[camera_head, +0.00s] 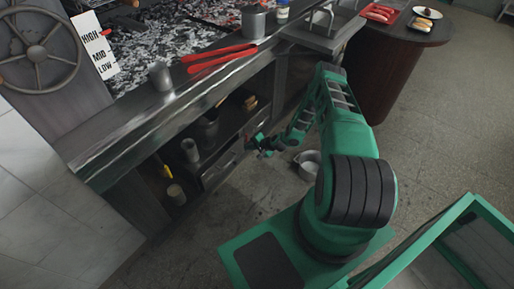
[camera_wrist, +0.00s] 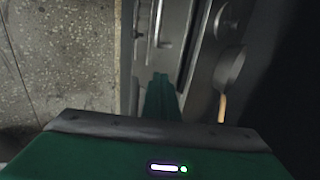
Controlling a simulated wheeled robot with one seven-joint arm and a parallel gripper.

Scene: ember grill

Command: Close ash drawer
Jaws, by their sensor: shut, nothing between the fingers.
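The ash drawer (camera_head: 222,166) is a grey metal front low under the grill counter in the head view. In the wrist view its metal front with a bar handle (camera_wrist: 155,28) shows at top centre. I cannot tell how far it stands out. My gripper (camera_head: 256,145) is low beside the right end of the drawer front in the head view. In the wrist view my gripper (camera_wrist: 160,78) shows green fingers together, with nothing between them, pointing along the drawer front close to it. Whether they touch it is not clear.
A metal pot (camera_head: 309,163) stands on the floor right of my gripper. Open shelves beside the drawer hold jars and a yellow-handled item (camera_head: 167,172). Red tongs (camera_head: 222,57) and a metal cup (camera_head: 160,75) lie on the counter edge above. The floor in front is mostly clear.

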